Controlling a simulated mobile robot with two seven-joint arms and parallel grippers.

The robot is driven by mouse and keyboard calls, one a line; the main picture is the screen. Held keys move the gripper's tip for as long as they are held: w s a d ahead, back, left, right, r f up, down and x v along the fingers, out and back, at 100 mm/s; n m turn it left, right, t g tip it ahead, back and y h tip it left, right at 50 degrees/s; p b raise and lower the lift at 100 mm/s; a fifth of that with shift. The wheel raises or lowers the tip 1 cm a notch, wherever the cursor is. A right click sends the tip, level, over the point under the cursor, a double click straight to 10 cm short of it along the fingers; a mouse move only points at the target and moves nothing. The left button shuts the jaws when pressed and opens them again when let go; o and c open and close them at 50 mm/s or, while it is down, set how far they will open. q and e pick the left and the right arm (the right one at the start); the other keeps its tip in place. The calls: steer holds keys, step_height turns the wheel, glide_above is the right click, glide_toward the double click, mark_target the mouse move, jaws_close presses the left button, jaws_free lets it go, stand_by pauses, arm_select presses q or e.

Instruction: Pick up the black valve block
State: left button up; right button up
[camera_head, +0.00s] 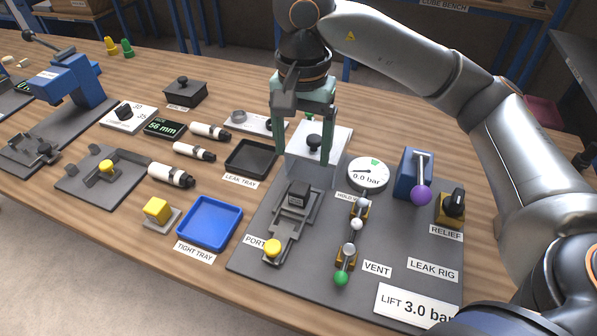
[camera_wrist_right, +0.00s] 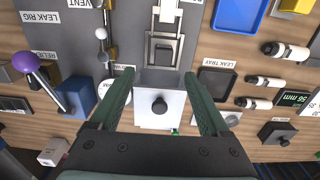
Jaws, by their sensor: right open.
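A small dark block (camera_head: 299,194), which looks like the black valve block, sits in the grey fixture on the leak rig plate in the head view. The fixture shows in the wrist view (camera_wrist_right: 163,45); the block is hard to make out there. My right gripper (camera_head: 303,152) points down, open and empty, just behind the fixture. Its fingers stand either side of a pale box with a black knob (camera_head: 314,143); the box also shows between the fingers in the wrist view (camera_wrist_right: 158,106). I cannot tell whether they touch it. My left gripper is not in view.
The rig plate (camera_head: 330,275) carries a gauge (camera_head: 368,173), a purple-knobbed lever (camera_head: 421,194) and a green-ended valve row (camera_head: 341,278). A black leak tray (camera_head: 252,159) and blue tight tray (camera_head: 210,222) lie left.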

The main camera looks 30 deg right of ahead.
glide_above(299, 187)
steer(key=f, duration=0.6)
steer(key=shift+s+f, duration=0.35)
steer(key=shift+w+f, duration=0.15)
steer(key=shift+f, duration=1.3)
steer(key=shift+w+f, duration=0.15)
steer(key=shift+f, duration=1.25)
jaws_close()
